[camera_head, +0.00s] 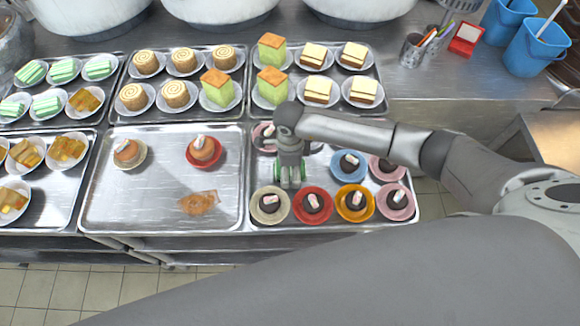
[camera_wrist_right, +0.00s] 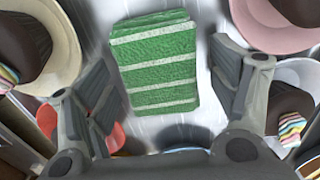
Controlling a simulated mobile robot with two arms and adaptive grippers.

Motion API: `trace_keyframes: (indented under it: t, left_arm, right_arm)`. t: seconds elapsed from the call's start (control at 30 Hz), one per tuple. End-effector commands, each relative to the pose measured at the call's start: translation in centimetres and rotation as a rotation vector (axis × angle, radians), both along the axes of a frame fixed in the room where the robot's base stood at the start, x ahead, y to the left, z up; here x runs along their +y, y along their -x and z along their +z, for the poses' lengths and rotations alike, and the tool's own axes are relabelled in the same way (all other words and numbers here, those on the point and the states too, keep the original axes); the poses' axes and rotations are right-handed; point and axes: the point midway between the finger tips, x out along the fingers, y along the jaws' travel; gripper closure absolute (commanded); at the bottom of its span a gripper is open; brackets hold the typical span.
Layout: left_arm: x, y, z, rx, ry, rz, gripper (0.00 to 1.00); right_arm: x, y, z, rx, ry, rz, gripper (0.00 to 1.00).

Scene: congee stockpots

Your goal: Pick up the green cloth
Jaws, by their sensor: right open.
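The green cloth (camera_wrist_right: 155,65) is a folded rectangle with pale stripes. In the right wrist view it lies on the metal tray between my right gripper's fingers, with a gap on each side. In the head view only small green bits (camera_head: 304,168) show beside the gripper, which hides most of it. My right gripper (camera_head: 290,183) points down over the right-hand tray. It is open and empty, and it also shows in the right wrist view (camera_wrist_right: 163,85). My left gripper is not in view.
Plates with dark cupcakes, such as a red one (camera_head: 312,216) and a blue one (camera_head: 337,172), closely surround the cloth. The middle tray (camera_head: 125,200) has bare room. Trays of cakes stand behind. Blue buckets (camera_head: 533,58) stand at the back right.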

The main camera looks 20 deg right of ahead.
Motion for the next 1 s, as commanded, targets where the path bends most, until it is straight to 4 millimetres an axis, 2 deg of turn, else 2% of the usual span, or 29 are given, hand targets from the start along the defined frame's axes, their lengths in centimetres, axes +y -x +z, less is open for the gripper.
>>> trace_keyframes:
  t: [0.13, 0.5, 0.83, 1.0]
  left_arm:
    - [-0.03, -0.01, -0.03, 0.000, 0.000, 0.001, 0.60]
    - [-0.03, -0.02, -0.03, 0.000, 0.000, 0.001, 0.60]
    - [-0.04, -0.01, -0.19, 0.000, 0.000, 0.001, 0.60]
    - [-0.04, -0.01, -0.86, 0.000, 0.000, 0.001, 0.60]
  right_arm:
    - [0.01, 0.00, -0.01, 0.000, 0.000, 0.000, 0.20]
    - [0.00, -0.01, 0.03, 0.000, 0.000, 0.000, 0.67]
    - [-0.01, -0.06, 0.18, 0.000, -0.001, 0.000, 0.69]
    - [-0.05, -0.14, 0.96, -0.003, 0.000, 0.000, 0.69]
